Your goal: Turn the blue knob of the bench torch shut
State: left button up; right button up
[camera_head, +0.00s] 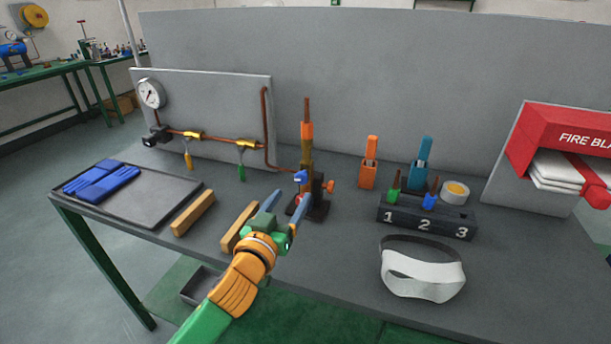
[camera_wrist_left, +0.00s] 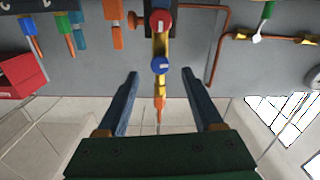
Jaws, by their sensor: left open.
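The bench torch (camera_head: 307,160) stands upright on the bench, with a brass body and an orange upper part. Its blue knob (camera_head: 300,177) faces my side; it also shows in the left wrist view (camera_wrist_left: 160,65). My left gripper (camera_head: 287,200) is open and empty in front of the torch. In the left wrist view its fingertips (camera_wrist_left: 160,74) stand apart, with the blue knob centred between them in the picture and clear gaps on both sides. It does not appear to touch the knob. My right gripper is not in view.
An orange-red knob (camera_head: 328,187) sits right of the torch. Two wooden blocks (camera_head: 193,213) (camera_head: 238,227) lie to the left, near a tray (camera_head: 150,210) with blue gloves. A copper pipe (camera_head: 265,130) runs behind.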

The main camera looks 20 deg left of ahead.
aim_at(301, 180)
pick_arm(q)
jog(key=w, duration=0.4)
jog(key=shift+w+r, duration=0.25)
jog(key=shift+r, duration=0.05)
jog(key=shift+w+d+f, duration=0.1)
jog(key=shift+w+f, duration=0.05)
jog(key=shift+w, duration=0.35)
jog(key=shift+s, duration=0.15)
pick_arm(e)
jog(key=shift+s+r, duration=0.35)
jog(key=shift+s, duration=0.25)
pick_arm(q)
grip_shut()
